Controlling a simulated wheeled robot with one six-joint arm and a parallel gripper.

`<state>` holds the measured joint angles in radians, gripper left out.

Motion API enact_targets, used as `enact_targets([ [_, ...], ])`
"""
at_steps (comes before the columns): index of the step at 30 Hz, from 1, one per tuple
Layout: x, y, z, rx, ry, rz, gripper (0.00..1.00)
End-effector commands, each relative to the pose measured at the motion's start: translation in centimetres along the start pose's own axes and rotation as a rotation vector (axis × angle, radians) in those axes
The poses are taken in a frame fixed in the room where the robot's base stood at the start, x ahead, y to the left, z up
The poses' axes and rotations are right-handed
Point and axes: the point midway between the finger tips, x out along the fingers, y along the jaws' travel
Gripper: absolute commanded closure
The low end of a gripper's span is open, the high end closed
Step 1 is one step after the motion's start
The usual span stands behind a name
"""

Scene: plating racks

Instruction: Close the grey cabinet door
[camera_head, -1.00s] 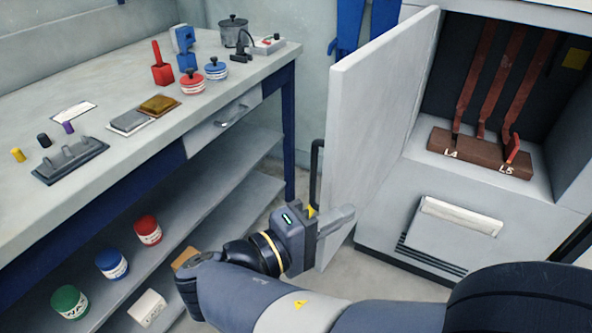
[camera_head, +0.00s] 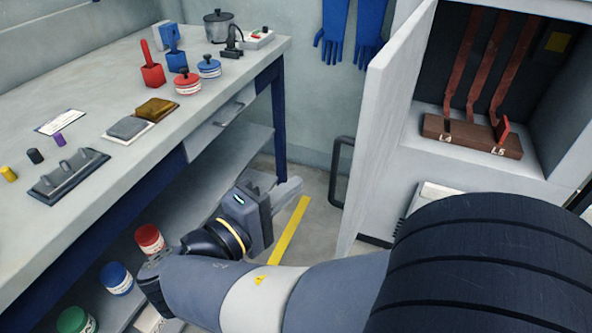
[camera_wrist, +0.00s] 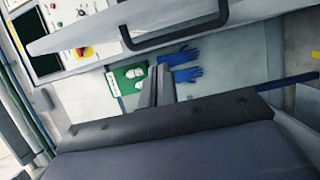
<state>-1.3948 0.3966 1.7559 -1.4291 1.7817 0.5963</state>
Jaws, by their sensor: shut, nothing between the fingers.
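The grey cabinet door (camera_head: 385,125) stands wide open in the head view, hinged at the left of the cabinet opening. Its black bar handle (camera_head: 341,172) is on the outer face, toward the workbench. In the wrist view the door (camera_wrist: 205,10) is a slab across the top, with the handle (camera_wrist: 175,27) below it. The grey cabinet (camera_head: 548,172) shows its dark inside. My gripper (camera_head: 296,187) is shut and empty, left of the door on its outer side, low and apart from the handle. Its closed fingers (camera_wrist: 161,84) also show in the wrist view.
A workbench (camera_head: 90,105) with jars, tools and shelves fills the left. Blue gloves (camera_head: 350,30) hang on the back wall. Red bars and a brown block (camera_head: 470,135) are inside the cabinet. A yellow floor strip (camera_head: 290,230) lies on open floor between bench and door.

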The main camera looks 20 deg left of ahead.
Motion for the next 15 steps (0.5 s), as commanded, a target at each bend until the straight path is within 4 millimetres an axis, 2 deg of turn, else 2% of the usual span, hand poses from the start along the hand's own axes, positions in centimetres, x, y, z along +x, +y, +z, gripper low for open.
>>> enact_targets([
  [3, 2.5, -0.1, 0.1, 0.0, -0.007, 0.0, 1.0],
  [10, 6.9, -0.1, 0.1, 0.001, -0.006, 0.0, 1.0],
  [15, 7.3, 0.0, 2.3, 0.001, 0.001, 0.001, 1.0],
])
